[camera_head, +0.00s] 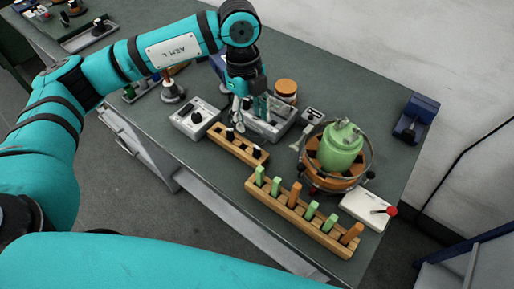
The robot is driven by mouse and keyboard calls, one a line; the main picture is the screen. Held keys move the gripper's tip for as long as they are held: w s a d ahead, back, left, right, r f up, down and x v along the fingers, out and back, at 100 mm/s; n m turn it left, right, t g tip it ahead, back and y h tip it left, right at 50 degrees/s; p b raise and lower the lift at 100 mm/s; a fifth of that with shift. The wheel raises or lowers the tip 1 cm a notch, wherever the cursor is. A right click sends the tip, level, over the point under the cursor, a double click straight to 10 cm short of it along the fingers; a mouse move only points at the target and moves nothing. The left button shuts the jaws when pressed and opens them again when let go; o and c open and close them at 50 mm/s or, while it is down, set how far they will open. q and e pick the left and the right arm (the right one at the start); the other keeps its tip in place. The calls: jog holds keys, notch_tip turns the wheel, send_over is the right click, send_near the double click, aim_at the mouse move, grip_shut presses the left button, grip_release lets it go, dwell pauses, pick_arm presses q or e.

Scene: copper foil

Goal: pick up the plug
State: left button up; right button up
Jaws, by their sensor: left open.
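My left gripper (250,110) points down over a grey open box (281,124) near the middle of the bench, just behind a short wooden rack. It is open, and I see nothing held in it. The short wooden rack (222,143) has small black-topped pieces standing in it. A longer wooden rack (287,214) in front holds several upright green pegs (311,210) and orange pegs (294,194). I cannot tell which of these small pieces is the plug. The space between the fingertips is too small to make out. My right gripper is out of view.
A grey box with a black knob (194,119) stands left of the gripper. A green vessel in a ring stand (341,147) stands to the right, near a white plate with a red-knobbed lever (366,208). An orange-lidded jar (286,88) and a blue box (417,118) are farther back.

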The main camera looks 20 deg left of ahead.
aim_at(257, 147)
pick_arm(q)
jog(key=f, duration=0.2)
jog(key=f+p, duration=0.1)
jog(key=f, duration=0.3)
jog(key=shift+d, duration=0.3)
jog(key=shift+d+f+p, duration=0.1)
jog(key=shift+f+p, duration=0.2)
jog(key=shift+p, duration=0.1)
jog(key=f, duration=0.1)
jog(key=f+p, duration=0.1)
jog(key=f, duration=0.1)
jog(key=shift+s+d+f+p, duration=0.3)
jog(key=shift+s+d, duration=0.05)
jog(key=shift+d, duration=0.05)
jog(key=shift+f, duration=0.5)
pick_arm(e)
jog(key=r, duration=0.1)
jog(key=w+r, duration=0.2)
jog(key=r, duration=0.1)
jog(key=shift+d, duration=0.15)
pick_arm(q)
jog(key=c, duration=0.4)
grip_shut()
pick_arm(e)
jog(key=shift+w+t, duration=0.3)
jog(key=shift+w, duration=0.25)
